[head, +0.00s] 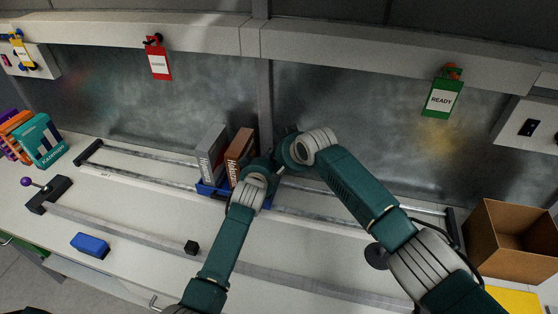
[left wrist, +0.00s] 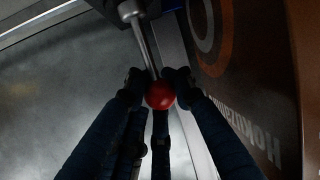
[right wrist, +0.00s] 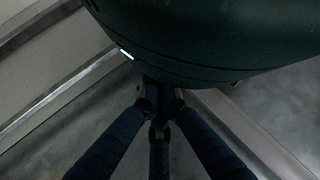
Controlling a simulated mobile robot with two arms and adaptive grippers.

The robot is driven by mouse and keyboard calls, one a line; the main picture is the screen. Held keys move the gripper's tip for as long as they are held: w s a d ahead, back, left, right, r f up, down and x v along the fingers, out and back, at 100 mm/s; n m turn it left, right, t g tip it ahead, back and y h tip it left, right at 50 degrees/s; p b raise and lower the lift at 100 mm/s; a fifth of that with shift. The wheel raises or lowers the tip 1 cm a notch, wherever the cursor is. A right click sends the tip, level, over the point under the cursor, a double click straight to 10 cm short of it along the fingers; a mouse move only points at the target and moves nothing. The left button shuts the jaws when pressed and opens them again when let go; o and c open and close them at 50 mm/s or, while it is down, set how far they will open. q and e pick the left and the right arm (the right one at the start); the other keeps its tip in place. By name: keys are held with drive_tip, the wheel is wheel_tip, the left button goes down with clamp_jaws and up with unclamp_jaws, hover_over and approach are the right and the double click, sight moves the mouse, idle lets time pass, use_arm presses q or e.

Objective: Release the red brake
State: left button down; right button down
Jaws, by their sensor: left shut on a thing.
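The brake's red ball knob (left wrist: 160,95) sits on the end of a metal rod (left wrist: 142,45) in the left wrist view. My left gripper (left wrist: 157,84) is shut around it, with fingertips on both sides of the ball. In the head view the knob is hidden behind my arms, beside a blue tray (head: 204,189) on the rails. My right gripper (right wrist: 160,108) has its fingertips drawn together, with nothing clearly held. A dark green rounded housing, probably my other arm, fills the top of the right wrist view just beyond the fingertips.
A grey box (head: 212,152) and a brown box (head: 239,154) stand in the blue tray, close to my left gripper. Rails (head: 140,177) run along the bench.

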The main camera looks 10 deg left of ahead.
use_arm(q)
drive_tip(key=shift+s+f, duration=0.15)
drive_tip(key=shift+f, duration=0.25)
drive_tip(key=shift+d+r, duration=0.1)
drive_tip(key=shift+d, duration=0.05)
drive_tip(key=c, duration=1.4)
unclamp_jaws()
drive_tip(key=shift+d, duration=0.1)
drive_tip(key=shift+c, duration=0.2)
drive_tip(key=shift+r, duration=0.15)
drive_tip(key=shift+w, duration=0.2)
drive_tip(key=shift+s+a+r, duration=0.1)
drive_tip(key=shift+a+r, duration=0.05)
drive_tip(key=shift+a, duration=0.05)
